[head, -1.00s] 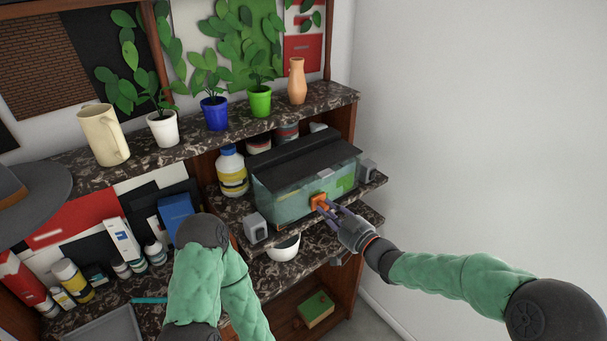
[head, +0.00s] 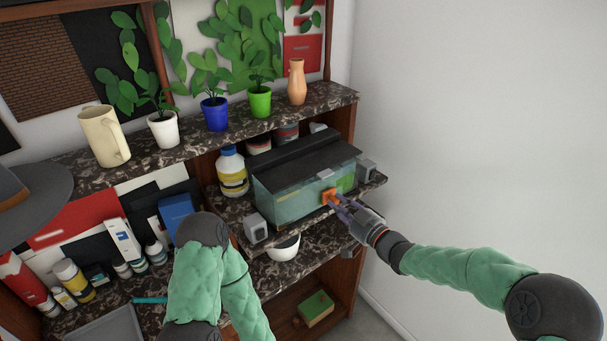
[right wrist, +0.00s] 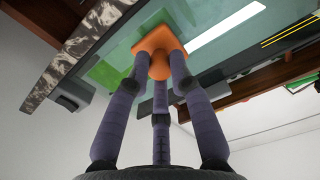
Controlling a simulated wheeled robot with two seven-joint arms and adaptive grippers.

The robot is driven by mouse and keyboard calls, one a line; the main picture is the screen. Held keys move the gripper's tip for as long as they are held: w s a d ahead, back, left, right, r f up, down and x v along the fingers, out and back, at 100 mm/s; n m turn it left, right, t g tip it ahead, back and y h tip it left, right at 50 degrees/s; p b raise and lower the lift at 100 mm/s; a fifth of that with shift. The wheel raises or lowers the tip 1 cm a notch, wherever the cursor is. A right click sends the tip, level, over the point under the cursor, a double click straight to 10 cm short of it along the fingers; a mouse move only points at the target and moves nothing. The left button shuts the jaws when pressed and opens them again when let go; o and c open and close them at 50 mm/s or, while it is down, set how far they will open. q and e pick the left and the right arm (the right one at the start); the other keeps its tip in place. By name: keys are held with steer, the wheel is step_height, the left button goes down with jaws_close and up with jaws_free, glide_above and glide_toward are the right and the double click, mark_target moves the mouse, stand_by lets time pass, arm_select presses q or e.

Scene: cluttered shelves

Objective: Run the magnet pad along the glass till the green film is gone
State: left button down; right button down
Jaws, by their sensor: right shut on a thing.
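The glass tank (head: 285,207) with a dark lid (head: 300,156) stands on a middle shelf. The orange magnet pad (head: 327,197) is against the right half of its front glass. It also shows in the right wrist view (right wrist: 157,42). Green film (head: 346,184) covers a patch of glass to the right of the pad; the glass to the left looks clear. Green film (right wrist: 104,74) also shows beside the pad in the right wrist view. My right gripper (head: 335,202) is shut on the pad, its fingers around the pad's grip. My left gripper is out of view; only its arm shows.
Grey blocks (head: 256,228) and (head: 367,169) stand at either end of the tank. A yellow-labelled bottle (head: 232,174) is to its left, a white bowl (head: 284,248) below. Potted plants and an orange vase (head: 297,82) line the shelf above. Right of the shelves is clear.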

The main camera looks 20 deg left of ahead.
steer(key=shift+w+d+p, duration=0.2)
steer(key=shift+w+d, duration=0.45)
steer(key=shift+w, duration=0.2)
steer(key=shift+w+d+p, duration=0.2)
steer(key=shift+w+d, duration=0.45)
steer(key=shift+w, duration=0.15)
steer(key=shift+w+d+p, duration=0.45)
steer(key=shift+w+d, duration=0.5)
steer(key=shift+w, duration=0.25)
steer(key=shift+w+d+p, duration=0.4)
steer(key=shift+w+d, duration=0.5)
steer(key=shift+w, duration=0.25)
